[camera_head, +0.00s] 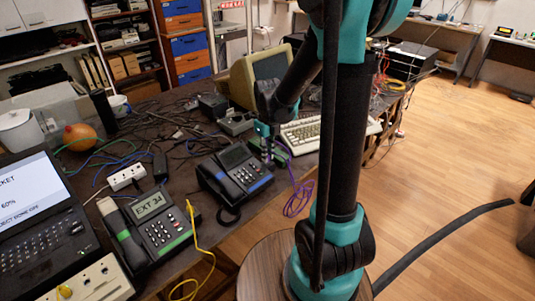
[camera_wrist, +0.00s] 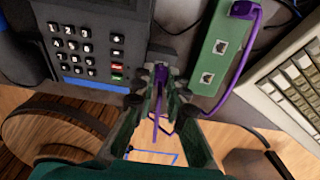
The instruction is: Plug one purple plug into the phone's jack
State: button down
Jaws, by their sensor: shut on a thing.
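My gripper (camera_wrist: 160,72) is shut on a purple plug (camera_wrist: 160,84) in the wrist view, with purple cable trailing below it. It is between the dark phone (camera_wrist: 85,45) on the left and a green socket box (camera_wrist: 219,50) on the right, apart from the phone. Another purple plug (camera_wrist: 242,9) sits at the far end of that box, its cable running down the right side. In the head view my gripper (camera_head: 266,146) is just right of the blue-striped phone (camera_head: 236,172). The purple cable (camera_head: 297,195) hangs over the table edge. I cannot make out the phone's jack.
A second phone (camera_head: 155,228) reading EXT 34 stands nearer, with a yellow cable (camera_head: 193,240) beside it. A beige keyboard (camera_head: 305,134) lies right of the green box. A laptop (camera_head: 40,215), power strip (camera_head: 125,177) and loose cables crowd the left of the table.

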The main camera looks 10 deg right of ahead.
jog(key=shift+f, duration=0.3)
dwell(0.6)
jog(key=c, duration=1.5)
grip_release()
jog(key=shift+o, duration=0.2)
notch_tip(320, 180, up, 12)
jog(key=shift+s+d, duration=0.1)
